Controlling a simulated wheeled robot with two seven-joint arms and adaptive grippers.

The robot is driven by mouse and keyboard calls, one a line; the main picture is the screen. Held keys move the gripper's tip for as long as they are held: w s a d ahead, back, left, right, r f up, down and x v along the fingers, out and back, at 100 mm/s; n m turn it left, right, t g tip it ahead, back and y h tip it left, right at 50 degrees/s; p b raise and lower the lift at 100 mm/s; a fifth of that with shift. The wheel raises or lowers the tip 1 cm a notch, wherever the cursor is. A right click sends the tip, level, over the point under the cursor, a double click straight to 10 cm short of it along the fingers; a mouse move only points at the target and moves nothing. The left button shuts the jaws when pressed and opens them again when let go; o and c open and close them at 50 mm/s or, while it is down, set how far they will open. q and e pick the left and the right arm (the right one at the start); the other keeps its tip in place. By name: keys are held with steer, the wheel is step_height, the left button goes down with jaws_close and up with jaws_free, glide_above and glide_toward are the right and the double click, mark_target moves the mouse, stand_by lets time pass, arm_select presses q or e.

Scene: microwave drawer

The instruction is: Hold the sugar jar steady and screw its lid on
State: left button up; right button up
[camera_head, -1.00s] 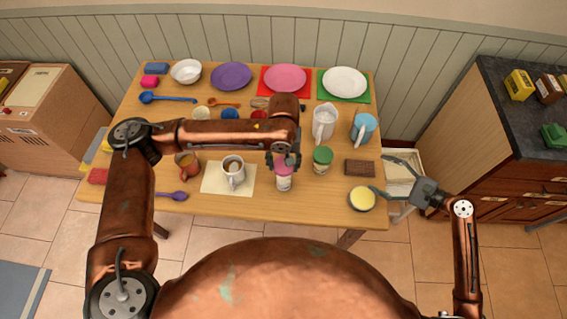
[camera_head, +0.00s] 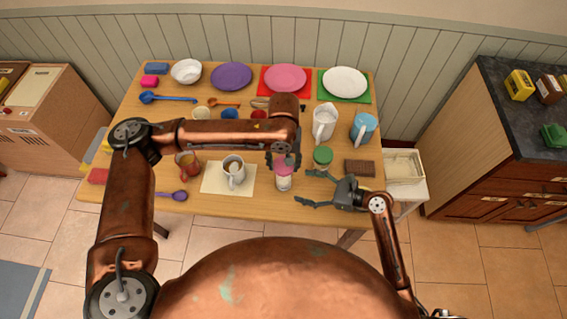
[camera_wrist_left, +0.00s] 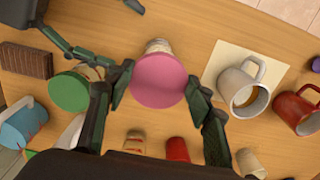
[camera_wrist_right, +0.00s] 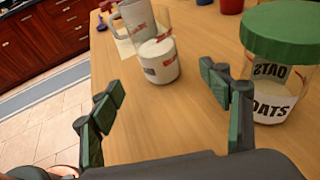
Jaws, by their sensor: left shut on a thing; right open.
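The sugar jar (camera_head: 284,184) stands upright near the table's front edge. It shows as a small pale jar with a label in the right wrist view (camera_wrist_right: 159,65). My left gripper (camera_head: 284,163) is above it, shut on the pink lid (camera_wrist_left: 158,80). The lid is over the jar and hides most of its top in the left wrist view; I cannot tell whether they touch. My right gripper (camera_head: 306,187) is open and empty, just right of the jar. In the right wrist view the jar stands beyond and between its fingers (camera_wrist_right: 163,85), apart from them.
A green-lidded oats jar (camera_wrist_right: 270,80) stands close beside my right gripper's finger. A white mug (camera_head: 233,172) on a cream mat (camera_head: 210,184) is left of the jar. A brown block (camera_head: 360,168) lies to the right. Plates and pitchers fill the back.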

mark_target(287, 181)
steer(key=shift+x, duration=3.95)
steer(key=c, duration=1.1)
